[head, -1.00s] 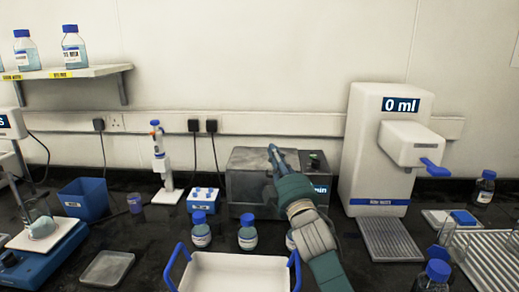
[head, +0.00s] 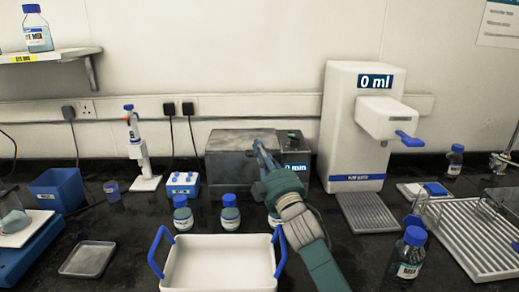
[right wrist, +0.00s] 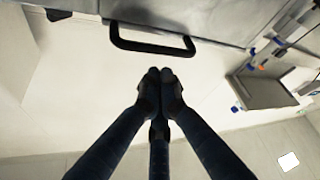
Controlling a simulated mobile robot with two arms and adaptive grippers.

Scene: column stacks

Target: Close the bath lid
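The bath (head: 226,165) is a grey metal box at the back of the bench, with a control panel and display (head: 296,170) on its right. My right gripper (head: 258,148) reaches up in front of it in the head view and hides part of it. In the right wrist view a grey panel, seemingly the lid (right wrist: 225,18), crosses the top with a black bar handle (right wrist: 152,45) on its edge. The fingers of the right gripper (right wrist: 160,76) are together just below the handle, apart from it in the picture, and hold nothing. I cannot tell how far the lid is open. My left gripper is out of view.
A white dispenser (head: 345,125) stands right of the bath. Several blue-capped bottles (head: 230,214) stand in front of it. A white tray with blue handles (head: 218,280) is nearest me. A pipette stand (head: 144,183) and blue bin (head: 55,192) are at left.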

